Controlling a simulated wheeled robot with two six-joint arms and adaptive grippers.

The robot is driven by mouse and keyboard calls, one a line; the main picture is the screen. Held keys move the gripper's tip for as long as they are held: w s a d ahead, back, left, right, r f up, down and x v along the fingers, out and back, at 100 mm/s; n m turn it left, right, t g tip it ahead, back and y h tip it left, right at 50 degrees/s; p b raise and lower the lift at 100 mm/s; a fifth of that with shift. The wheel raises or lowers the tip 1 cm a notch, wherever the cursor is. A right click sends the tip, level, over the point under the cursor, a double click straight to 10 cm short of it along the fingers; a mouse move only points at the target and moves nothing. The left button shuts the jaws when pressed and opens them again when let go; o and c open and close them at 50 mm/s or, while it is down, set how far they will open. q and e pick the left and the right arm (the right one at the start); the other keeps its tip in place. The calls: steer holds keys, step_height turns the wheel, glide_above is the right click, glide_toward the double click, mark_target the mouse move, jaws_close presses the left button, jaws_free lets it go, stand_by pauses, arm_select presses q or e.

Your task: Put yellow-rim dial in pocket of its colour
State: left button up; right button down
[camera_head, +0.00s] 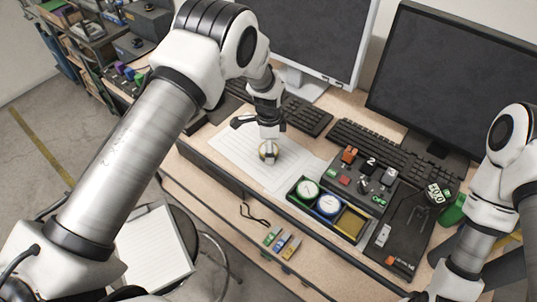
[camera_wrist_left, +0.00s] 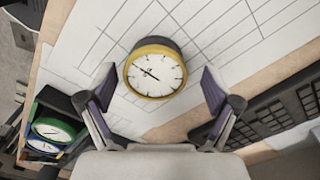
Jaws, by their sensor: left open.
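The yellow-rim dial (camera_wrist_left: 155,73) has a white face with black hands and lies on the lined paper sheet. In the head view the dial (camera_head: 268,153) shows partly behind my left gripper (camera_head: 268,146). In the left wrist view the left gripper's (camera_wrist_left: 158,88) two fingers are spread wide, with the dial between and just beyond their tips; neither finger visibly touches it. The black tray (camera_head: 318,216) has three pockets. A green-rim dial (camera_head: 307,191) and a blue-rim dial (camera_head: 328,205) sit in two; the yellow pocket (camera_head: 350,225) is empty. My right gripper is out of view.
A control box (camera_head: 360,182) with buttons stands behind the tray. Keyboards (camera_head: 375,148) and monitors are at the back. The paper (camera_head: 235,150) around the dial is otherwise clear.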

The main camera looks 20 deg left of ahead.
arm_select(q)
steer(key=shift+s+r, duration=0.25)
steer(key=shift+r, duration=0.05)
steer(key=c, duration=0.6)
steer(key=shift+s+d, duration=0.1)
steer(key=c, duration=0.6)
steer(key=shift+c, duration=1.1)
steer(key=shift+r, duration=0.1)
